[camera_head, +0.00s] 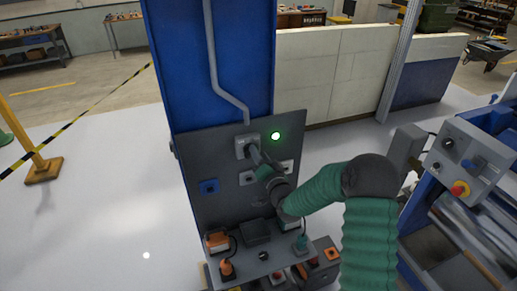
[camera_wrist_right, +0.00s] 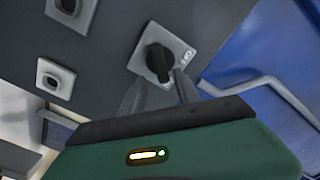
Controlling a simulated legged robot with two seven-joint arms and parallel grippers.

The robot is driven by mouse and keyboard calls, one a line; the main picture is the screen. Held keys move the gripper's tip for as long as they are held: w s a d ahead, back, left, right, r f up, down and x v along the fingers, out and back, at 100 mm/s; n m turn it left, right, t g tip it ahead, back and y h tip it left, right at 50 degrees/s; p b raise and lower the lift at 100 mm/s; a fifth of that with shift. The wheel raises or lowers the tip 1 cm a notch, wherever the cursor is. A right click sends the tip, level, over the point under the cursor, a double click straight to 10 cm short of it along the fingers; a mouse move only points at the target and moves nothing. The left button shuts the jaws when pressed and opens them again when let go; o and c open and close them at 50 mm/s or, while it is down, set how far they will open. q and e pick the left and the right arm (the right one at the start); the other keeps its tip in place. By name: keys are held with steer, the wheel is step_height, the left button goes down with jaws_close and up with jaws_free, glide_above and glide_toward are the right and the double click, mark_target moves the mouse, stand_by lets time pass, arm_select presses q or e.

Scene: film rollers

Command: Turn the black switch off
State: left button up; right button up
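The black switch (camera_wrist_right: 159,62) is a rotary knob on a light grey square plate (camera_wrist_right: 180,48) in the right wrist view. White lettering that looks like "OFF" shows beside it on the plate. My right gripper (camera_wrist_right: 160,83) is open, with its two grey fingers apart at the knob's near end; I cannot tell whether they touch it. In the head view the switch's plate (camera_head: 241,143) is high on the dark grey panel, and my right gripper (camera_head: 254,153) reaches it from the lower right, hiding most of the knob. My left gripper is not in view.
A blue socket (camera_head: 209,187) and other fittings sit lower. A grey conduit (camera_head: 213,60) runs up the blue column. A control box (camera_head: 467,165) stands at right.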

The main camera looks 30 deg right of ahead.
steer(key=shift+w+a, duration=0.15)
steer(key=shift+w, duration=0.6)
steer(key=shift+s+r, duration=0.1)
steer(key=shift+s, duration=0.1)
steer(key=shift+c, duration=0.6)
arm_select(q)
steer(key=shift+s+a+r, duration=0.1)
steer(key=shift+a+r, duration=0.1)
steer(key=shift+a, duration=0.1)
arm_select(e)
jaws_close()
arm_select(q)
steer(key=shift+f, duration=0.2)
